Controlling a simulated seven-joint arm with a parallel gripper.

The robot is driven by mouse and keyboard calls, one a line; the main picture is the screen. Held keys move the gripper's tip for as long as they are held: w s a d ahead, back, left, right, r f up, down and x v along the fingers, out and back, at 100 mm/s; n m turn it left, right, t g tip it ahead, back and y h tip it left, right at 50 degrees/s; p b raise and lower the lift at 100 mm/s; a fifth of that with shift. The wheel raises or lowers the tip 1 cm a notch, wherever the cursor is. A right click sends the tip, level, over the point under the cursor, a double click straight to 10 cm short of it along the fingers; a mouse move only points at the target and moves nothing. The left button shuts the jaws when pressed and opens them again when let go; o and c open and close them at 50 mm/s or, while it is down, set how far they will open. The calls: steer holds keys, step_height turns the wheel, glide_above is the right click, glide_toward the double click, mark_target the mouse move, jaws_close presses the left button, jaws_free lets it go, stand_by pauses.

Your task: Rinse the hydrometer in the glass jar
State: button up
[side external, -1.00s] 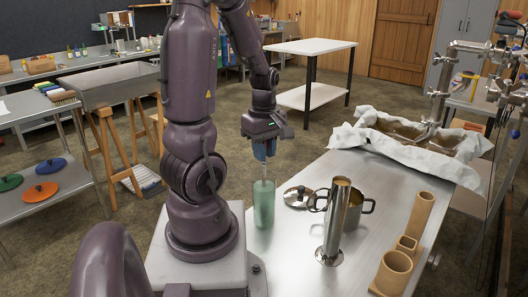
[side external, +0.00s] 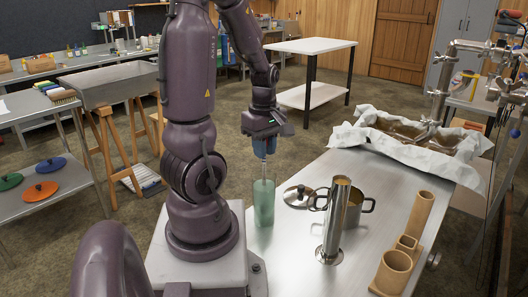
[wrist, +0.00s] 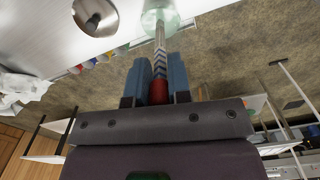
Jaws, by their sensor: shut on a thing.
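The glass jar (side external: 264,205) is tall, greenish and upright at the near-left edge of the metal table. My gripper (side external: 264,154) is above its mouth, pointing down. In the wrist view my gripper's blue fingers (wrist: 161,82) are shut on the hydrometer (wrist: 160,52), a thin stem with dark stripes and a red part between the fingers. The stem runs from the fingers to the mouth of the jar (wrist: 158,18). Its lower end appears to be inside the jar; how deep I cannot tell. In the side view the stem is barely visible.
A wooden holder (side external: 395,268) is at the table's right. A cloth-lined pan (side external: 405,135) lies at the far end.

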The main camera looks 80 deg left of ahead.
step_height(320, 180, up, 15)
stand_by(1.2)
steer(key=w+d+f+m, duration=0.2)
steer(key=w+d+m, duration=0.2)
steer(key=w+m, duration=0.35)
steer(key=w+d+f+m, duration=0.2)
steer(key=w+d+m, duration=0.3)
steer(key=w, duration=0.4)
steer(key=w+d+f+m, duration=0.4)
steer(key=w+d+m, duration=0.4)
steer(key=d+m, duration=0.4)
steer(key=shift+d, duration=0.65)
steer(key=shift+w, duration=0.1)
